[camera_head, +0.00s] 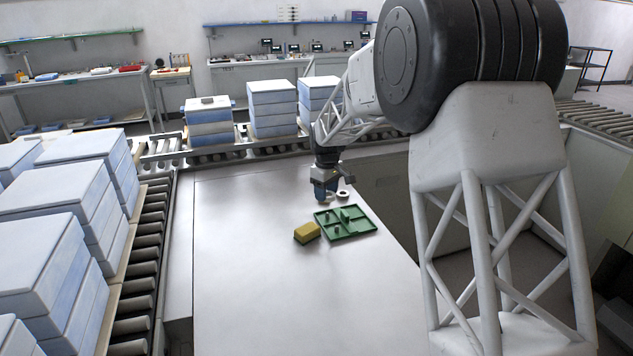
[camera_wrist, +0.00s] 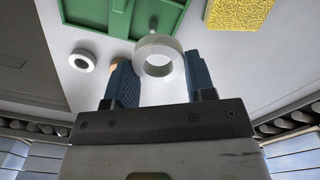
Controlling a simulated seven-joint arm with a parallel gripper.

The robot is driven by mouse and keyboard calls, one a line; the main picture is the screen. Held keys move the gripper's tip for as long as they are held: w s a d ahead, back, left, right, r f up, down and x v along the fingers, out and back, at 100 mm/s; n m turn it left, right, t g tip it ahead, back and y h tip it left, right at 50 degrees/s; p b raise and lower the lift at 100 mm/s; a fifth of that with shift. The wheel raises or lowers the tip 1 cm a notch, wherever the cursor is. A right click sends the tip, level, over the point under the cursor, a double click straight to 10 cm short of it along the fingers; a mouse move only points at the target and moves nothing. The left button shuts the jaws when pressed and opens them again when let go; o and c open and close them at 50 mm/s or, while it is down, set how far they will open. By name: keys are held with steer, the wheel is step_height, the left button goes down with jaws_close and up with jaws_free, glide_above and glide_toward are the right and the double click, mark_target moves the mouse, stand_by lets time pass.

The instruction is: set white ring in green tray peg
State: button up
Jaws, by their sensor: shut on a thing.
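My gripper (camera_wrist: 160,82) is shut on a white ring (camera_wrist: 145,64), its hole facing the wrist camera. In the head view my gripper (camera_head: 326,194) is low over the table, just behind the green tray (camera_head: 357,231). The tray has dividers and several short upright pegs; one peg (camera_wrist: 153,24) shows just beyond the held ring in the wrist view. A second white ring (camera_head: 343,194) lies flat on the table beside my gripper; it also shows in the wrist view (camera_wrist: 74,60). A small tan patch (camera_wrist: 117,64) shows by the left fingertip; I cannot tell what it is.
A yellow block (camera_head: 307,232) sits left of the tray; it also shows in the wrist view (camera_wrist: 240,14). The table (camera_head: 250,290) is clear to the left and front. Roller conveyors with blue-and-white boxes (camera_head: 272,108) run along the left and back.

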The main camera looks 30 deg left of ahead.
glide_above(334, 231)
steer(key=shift+w+f, duration=0.15)
steer(key=shift+f, duration=0.1)
steer(key=shift+f, duration=0.3)
stand_by(0.3)
steer(key=shift+f, duration=2.95)
steer(key=shift+f, duration=0.5)
steer(key=o, duration=1.3)
steer(key=shift+r, duration=3.55)
